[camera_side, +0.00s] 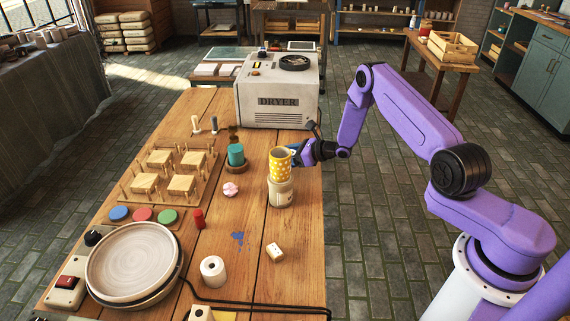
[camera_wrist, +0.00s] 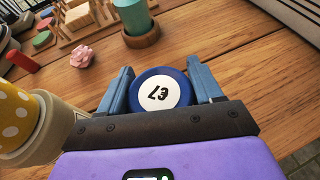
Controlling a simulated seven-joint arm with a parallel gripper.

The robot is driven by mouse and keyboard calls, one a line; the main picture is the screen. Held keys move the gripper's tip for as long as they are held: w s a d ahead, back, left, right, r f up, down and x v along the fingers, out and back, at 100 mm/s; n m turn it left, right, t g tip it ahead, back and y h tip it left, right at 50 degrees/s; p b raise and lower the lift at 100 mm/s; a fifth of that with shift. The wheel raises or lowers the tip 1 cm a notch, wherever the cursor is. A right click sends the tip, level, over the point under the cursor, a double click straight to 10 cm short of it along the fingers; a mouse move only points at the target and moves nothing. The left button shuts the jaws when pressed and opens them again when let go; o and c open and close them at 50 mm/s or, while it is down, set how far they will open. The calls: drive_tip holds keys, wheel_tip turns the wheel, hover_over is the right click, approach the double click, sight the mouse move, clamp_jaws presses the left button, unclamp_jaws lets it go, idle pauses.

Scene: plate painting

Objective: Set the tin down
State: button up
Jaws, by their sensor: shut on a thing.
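In the side view my gripper (camera_side: 300,153) is low by the table's right edge, just behind and right of a yellow spotted mug. The tin is mostly hidden there. I cannot tell whether its base touches the table.
The yellow mug (camera_side: 281,163) stands on a beige jar (camera_side: 281,192), close to my gripper's left in the wrist view. A teal cylinder on a brown base (camera_side: 236,167) and a pink lump (camera_side: 231,189) are nearby. The white dryer (camera_side: 277,95) stands behind. Bare wood (camera_wrist: 235,65) lies beyond the tin.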

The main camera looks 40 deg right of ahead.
drive_tip(key=shift+w+f, duration=0.5)
drive_tip(key=shift+f, duration=1.65)
drive_tip(key=o, duration=1.1)
drive_tip(key=shift+f, duration=0.15)
drive_tip(key=shift+s+d+r, duration=0.15)
drive_tip(key=shift+d+r, duration=0.05)
drive_tip(key=shift+r, duration=0.05)
drive_tip(key=v, duration=1.1)
drive_tip(key=shift+s+d+r, duration=0.1)
drive_tip(key=shift+s+r, duration=0.15)
